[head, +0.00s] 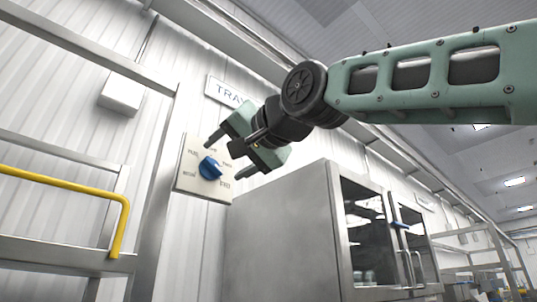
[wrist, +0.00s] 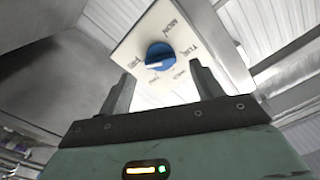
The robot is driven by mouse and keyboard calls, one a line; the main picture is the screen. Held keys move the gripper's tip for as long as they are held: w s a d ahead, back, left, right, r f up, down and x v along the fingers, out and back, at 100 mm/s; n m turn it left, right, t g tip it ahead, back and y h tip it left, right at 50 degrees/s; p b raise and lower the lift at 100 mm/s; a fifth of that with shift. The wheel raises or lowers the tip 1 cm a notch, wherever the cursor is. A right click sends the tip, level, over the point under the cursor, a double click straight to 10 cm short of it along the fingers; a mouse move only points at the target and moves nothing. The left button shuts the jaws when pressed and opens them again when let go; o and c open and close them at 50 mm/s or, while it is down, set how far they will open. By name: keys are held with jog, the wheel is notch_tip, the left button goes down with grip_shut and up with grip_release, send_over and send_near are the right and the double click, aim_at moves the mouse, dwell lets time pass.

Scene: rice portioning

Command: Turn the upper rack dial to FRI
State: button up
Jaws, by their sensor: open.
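The blue dial (head: 210,168) sits on a pale square plate (head: 185,184) fixed to the wall, with day labels around it. In the wrist view the dial (wrist: 159,56) shows MON at the top, TUE at the right and FRI at the left. Its white mark is at the lower left, on the FRI side; I cannot tell whether it lines up exactly with FRI. My gripper (head: 228,155) is open in front of the plate, to the right of the dial in the head view. In the wrist view its fingers (wrist: 161,73) stand either side of the dial's lower edge, apparently apart from it.
A sign reading "TRA…" (head: 222,92) is partly hidden behind my arm. A steel cabinet (head: 280,220) with glass doors stands below and right of the plate. A metal frame with a yellow rail (head: 124,222) is at the left.

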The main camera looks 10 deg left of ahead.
jog(key=b+v, duration=0.4)
jog(key=v, duration=0.9)
jog(key=shift+s+d, duration=0.15)
jog(key=shift+s, duration=0.05)
jog(key=w+a+f+n+g+h, duration=0.1)
jog(key=w+f+g+h, duration=0.15)
jog(key=f, duration=1.45)
jog(key=w+f+n+g+h, duration=0.1)
jog(key=w+f+g+h, duration=0.2)
jog(key=f, duration=1.5)
jog(key=s+d+f+n+g+h, duration=0.1)
jog(key=s+d+f+h, duration=0.15)
jog(key=f, duration=0.55)
jog(key=s+d+f+g+h, duration=0.1)
jog(key=s+d+f+h, duration=0.2)
jog(key=f, duration=0.6)
jog(key=s+d+f+g+h, duration=0.2)
jog(key=s+d+f+g, duration=0.2)
jog(key=s+d+f, duration=0.6)
jog(key=d+f, duration=0.3)
jog(key=f, duration=0.1)
jog(key=shift+s+f+n, duration=0.15)
jog(key=shift+f+n, duration=0.2)
jog(key=shift+n, duration=0.05)
jog(key=shift+d, duration=0.1)
